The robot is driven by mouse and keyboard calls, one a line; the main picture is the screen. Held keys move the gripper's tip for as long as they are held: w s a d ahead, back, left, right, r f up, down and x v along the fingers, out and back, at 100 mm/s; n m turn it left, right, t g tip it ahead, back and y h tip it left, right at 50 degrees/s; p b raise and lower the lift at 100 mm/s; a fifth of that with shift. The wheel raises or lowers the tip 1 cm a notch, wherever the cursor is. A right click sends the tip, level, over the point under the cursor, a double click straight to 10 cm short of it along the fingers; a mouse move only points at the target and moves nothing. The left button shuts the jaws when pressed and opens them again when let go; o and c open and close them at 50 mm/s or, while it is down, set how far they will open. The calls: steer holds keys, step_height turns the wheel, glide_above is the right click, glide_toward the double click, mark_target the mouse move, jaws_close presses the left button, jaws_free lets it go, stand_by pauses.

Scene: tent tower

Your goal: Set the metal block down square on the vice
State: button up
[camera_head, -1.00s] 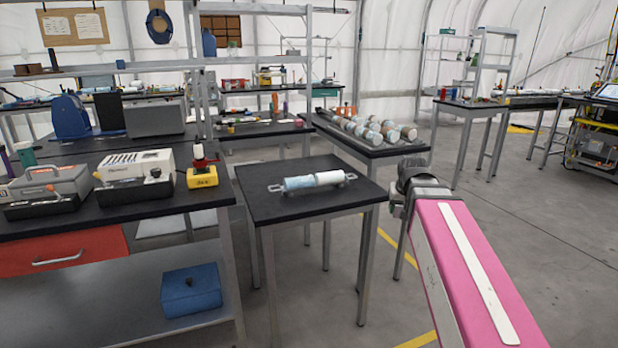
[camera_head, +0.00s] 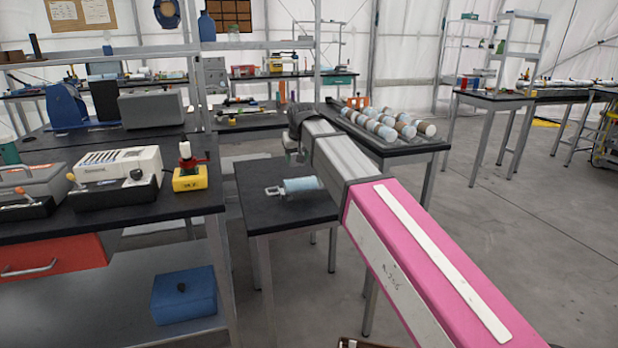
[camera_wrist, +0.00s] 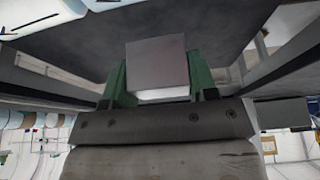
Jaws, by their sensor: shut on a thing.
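My gripper (camera_wrist: 158,80) is shut on the metal block (camera_wrist: 157,62), a plain grey block held between two green fingers in the wrist view. The block's broad face shows, with a pale strip along its lower edge. In the head view my arm reaches forward over the small dark table, and the block and fingers cannot be made out there. I cannot pick out the vice for certain in either view, nor tell whether the block touches anything.
The small dark table (camera_head: 262,217) bears a pale blue cylinder (camera_head: 302,186), partly behind my arm. A bench (camera_head: 110,220) with a white device (camera_head: 118,166) and a yellow box (camera_head: 190,179) stands left. Another table behind holds several cylinders (camera_head: 385,130). Floor is open at right.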

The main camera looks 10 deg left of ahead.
steer(key=shift+a+r, duration=0.2)
steer(key=shift+a, duration=0.6)
steer(key=shift+w, duration=0.15)
steer(key=w+d+f, duration=0.4)
steer(key=w+d, duration=0.1)
steer(key=w+d+f, duration=0.2)
steer(key=d, duration=0.1)
steer(key=shift+w+d+f, duration=0.1)
steer(key=shift+w+f, duration=0.15)
steer(key=shift+f, duration=2.2)
steer(key=shift+f, duration=0.1)
steer(key=o, duration=1.1)
steer(key=shift+c, duration=0.2)
